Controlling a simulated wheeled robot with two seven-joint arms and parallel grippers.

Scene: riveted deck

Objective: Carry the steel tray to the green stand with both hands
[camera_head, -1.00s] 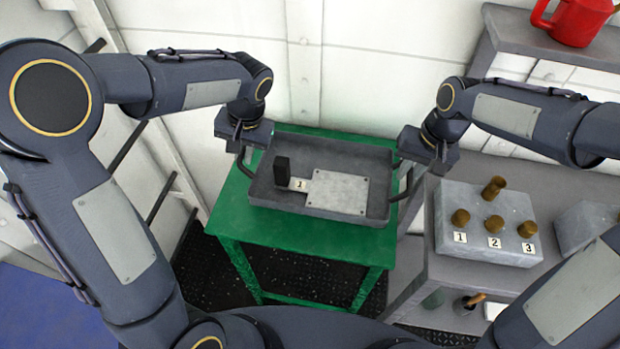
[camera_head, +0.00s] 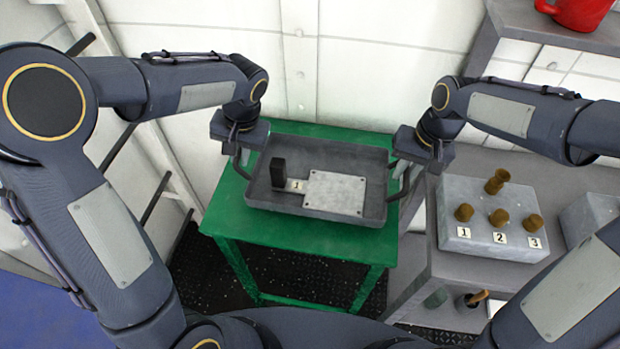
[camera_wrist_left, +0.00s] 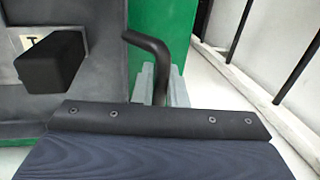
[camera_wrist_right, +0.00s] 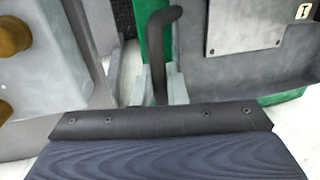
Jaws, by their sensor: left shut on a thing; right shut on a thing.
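The steel tray (camera_head: 275,201) is grey with low walls and a dark handle at each end. It is over the green stand (camera_head: 290,243); from this angle I cannot tell whether it touches the top. A black block (camera_head: 278,171) stands in the tray beside a label "1" and a pale plate (camera_head: 334,192). My left gripper (camera_head: 239,163) is shut on the left handle, which also shows in the left wrist view (camera_wrist_left: 148,48). My right gripper (camera_head: 408,172) is shut on the right handle, which also shows in the right wrist view (camera_wrist_right: 157,45).
A grey bench (camera_head: 420,287) stands right of the stand, with a block of brown knobs (camera_head: 490,243) numbered 1 to 3. A red can (camera_head: 582,12) is on a shelf (camera_head: 550,28) at upper right. A white wall is close behind the stand. Black rails are at left.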

